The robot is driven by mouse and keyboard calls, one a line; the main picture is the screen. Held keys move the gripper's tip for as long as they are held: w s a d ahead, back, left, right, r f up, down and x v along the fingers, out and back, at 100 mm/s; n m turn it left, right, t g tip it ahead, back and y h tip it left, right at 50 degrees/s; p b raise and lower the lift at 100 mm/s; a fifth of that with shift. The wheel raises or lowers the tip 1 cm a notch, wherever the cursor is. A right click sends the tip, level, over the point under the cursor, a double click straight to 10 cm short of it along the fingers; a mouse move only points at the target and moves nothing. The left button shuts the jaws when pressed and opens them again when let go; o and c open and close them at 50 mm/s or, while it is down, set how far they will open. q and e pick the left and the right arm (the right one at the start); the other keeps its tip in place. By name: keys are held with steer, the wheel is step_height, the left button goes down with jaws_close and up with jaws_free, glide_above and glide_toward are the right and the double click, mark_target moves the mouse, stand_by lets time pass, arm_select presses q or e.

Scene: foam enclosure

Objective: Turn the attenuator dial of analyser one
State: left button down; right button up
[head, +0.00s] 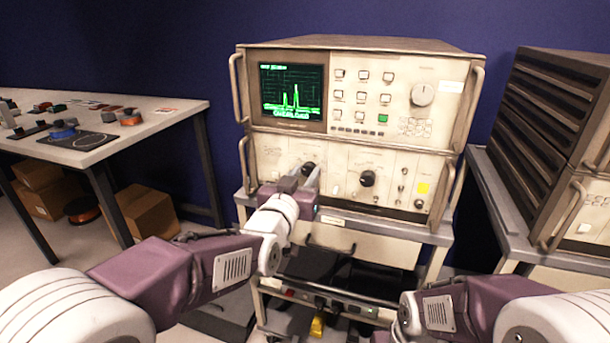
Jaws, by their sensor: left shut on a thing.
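The analyser (390,55) stands on a trolley in the middle, with a lit green trace on its screen (292,92). A dark dial (308,167) is on the left of its lower panel. My left gripper (306,178) is at that panel, its fingers around this dark dial and shut on it. The fingers hide part of the dial, and its marking cannot be read. A second dark dial (367,179) sits to the right, untouched. A large pale knob (422,94) is on the upper panel.
Another rack unit (545,130) stands on its own trolley at the right. A white table (150,125) with spools and small parts is at the left, with cardboard boxes (145,212) below. The trolley's lower shelf holds a power strip (335,302).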

arm_select(q)
steer(key=m, duration=0.4)
steer(key=shift+f+m+p, duration=0.1)
steer(key=shift+m+p, duration=0.2)
steer(key=shift+m, duration=1.3)
steer(key=c, duration=1.1)
jaws_free()
steer(key=shift+o, duration=0.2)
